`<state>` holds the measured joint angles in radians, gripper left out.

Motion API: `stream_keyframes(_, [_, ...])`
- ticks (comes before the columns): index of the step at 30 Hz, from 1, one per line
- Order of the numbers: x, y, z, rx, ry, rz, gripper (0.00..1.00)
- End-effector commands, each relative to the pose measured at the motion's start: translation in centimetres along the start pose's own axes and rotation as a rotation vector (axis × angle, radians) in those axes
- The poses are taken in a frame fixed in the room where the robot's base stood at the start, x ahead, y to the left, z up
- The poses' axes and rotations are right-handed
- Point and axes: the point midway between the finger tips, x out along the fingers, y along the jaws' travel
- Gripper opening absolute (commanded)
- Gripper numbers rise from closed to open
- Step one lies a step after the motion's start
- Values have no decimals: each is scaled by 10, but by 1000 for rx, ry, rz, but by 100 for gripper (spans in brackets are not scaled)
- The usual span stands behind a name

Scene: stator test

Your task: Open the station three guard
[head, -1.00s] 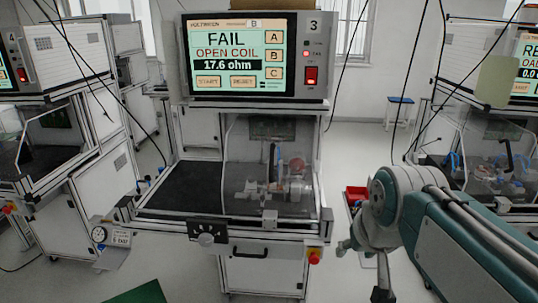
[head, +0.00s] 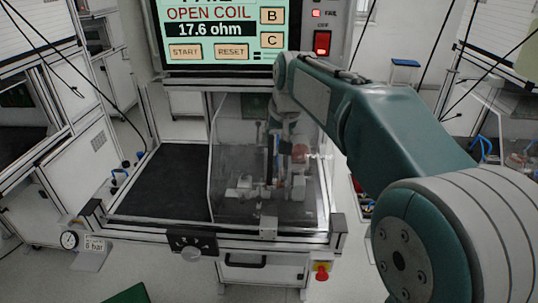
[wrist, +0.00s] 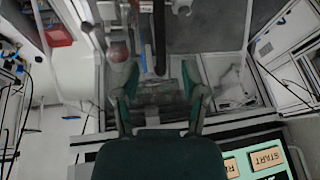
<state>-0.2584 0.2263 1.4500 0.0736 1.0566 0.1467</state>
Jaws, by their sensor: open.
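The station three guard (head: 236,135) is a clear panel over the right half of the bench and appears closed over the fixture. Its dark upright handle (head: 270,158) shows in the middle of the panel. In the wrist view the handle (wrist: 160,38) runs down from the top edge, with its lower end near the space between my fingertips. My gripper (wrist: 159,85) is open and empty, with one finger on each side. In the head view it hangs below my wrist by the upper part of the guard, small and blurred. I cannot tell whether it touches the handle.
The screen (head: 220,30) with FAIL on its panel stands above the bench, close behind my wrist. The black mat (head: 160,185) left of the guard is clear. A knob panel (head: 190,244) sits on the front rail. A red bin (wrist: 58,36) shows beside the bench.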

Motion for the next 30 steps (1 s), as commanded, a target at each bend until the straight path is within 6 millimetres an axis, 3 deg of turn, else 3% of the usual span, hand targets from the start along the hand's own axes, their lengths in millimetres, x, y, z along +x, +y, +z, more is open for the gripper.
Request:
stream_keyframes(15, [89,0,1,0,-5,2,55])
stream_keyframes(21, [101,0,1,0,-2,1,55])
stream_keyframes(28, [101,0,1,0,-1,1,55])
stream_keyframes(29, [101,0,1,0,-1,1,46])
stream_keyframes(30, [101,0,1,0,-1,1,29])
